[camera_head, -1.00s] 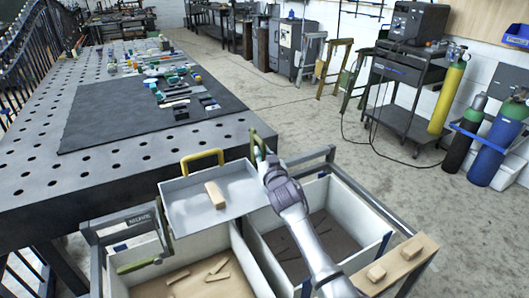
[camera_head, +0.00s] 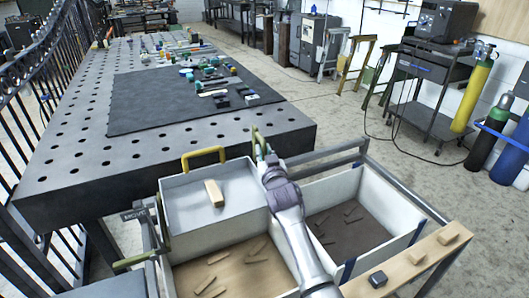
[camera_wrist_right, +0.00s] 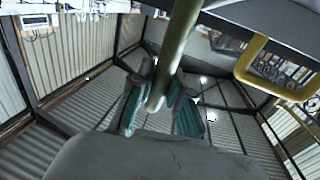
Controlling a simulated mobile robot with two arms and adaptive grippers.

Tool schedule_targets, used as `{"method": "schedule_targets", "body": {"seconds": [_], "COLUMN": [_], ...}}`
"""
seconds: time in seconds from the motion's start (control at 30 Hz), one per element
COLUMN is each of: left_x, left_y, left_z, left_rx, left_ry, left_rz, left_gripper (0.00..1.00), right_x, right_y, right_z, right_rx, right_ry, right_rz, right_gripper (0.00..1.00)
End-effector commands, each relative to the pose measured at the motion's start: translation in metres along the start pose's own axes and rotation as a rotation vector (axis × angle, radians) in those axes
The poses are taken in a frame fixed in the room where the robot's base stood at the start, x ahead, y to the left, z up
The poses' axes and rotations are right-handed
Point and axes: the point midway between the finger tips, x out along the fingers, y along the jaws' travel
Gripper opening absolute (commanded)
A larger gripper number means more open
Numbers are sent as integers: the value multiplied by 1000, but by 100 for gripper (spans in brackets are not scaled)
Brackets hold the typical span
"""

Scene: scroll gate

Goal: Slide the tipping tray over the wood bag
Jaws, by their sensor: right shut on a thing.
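The grey tipping tray (camera_head: 185,208) has a yellow handle (camera_head: 203,157) at its back and one wood block lying in it. It sits above the back part of the left bag (camera_head: 175,280), which has a tan bottom with several small wood pieces. My right gripper (camera_head: 263,155) is at the tray's right side, shut on the olive-green bar (camera_head: 256,138). In the right wrist view, the teal-padded fingers (camera_wrist_right: 158,100) close around this bar (camera_wrist_right: 181,35). My left gripper is not in view.
The right bag (camera_head: 375,232), with a dark bottom and several pieces, is open beside the left one. A wooden ledge (camera_head: 415,262) with blocks runs along the cart's right. The perforated table (camera_head: 75,160) stands behind, with tools on a dark mat (camera_head: 150,115).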

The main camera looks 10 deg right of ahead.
Motion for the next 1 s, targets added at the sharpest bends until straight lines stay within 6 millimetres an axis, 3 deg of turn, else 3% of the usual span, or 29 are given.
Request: {"method": "schedule_targets", "body": {"seconds": [0.27,0.3,0.43,0.47,0.77,1.0], "left_x": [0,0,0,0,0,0], "left_y": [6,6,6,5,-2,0], "left_z": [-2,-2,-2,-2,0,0], "left_rx": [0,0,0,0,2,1], "left_ry": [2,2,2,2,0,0], "left_rz": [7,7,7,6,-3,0], "left_gripper": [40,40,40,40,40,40], "right_x": [0,0,0,0,-2,-28], "right_y": [-5,-5,-4,-4,-3,-2], "right_z": [0,0,0,0,1,2], "right_rx": [4,4,4,4,3,2], "right_ry": [2,2,2,2,0,0], "right_rz": [-7,-8,-7,-7,-5,-5], "right_gripper": [0,20,42,43,43,43]}}
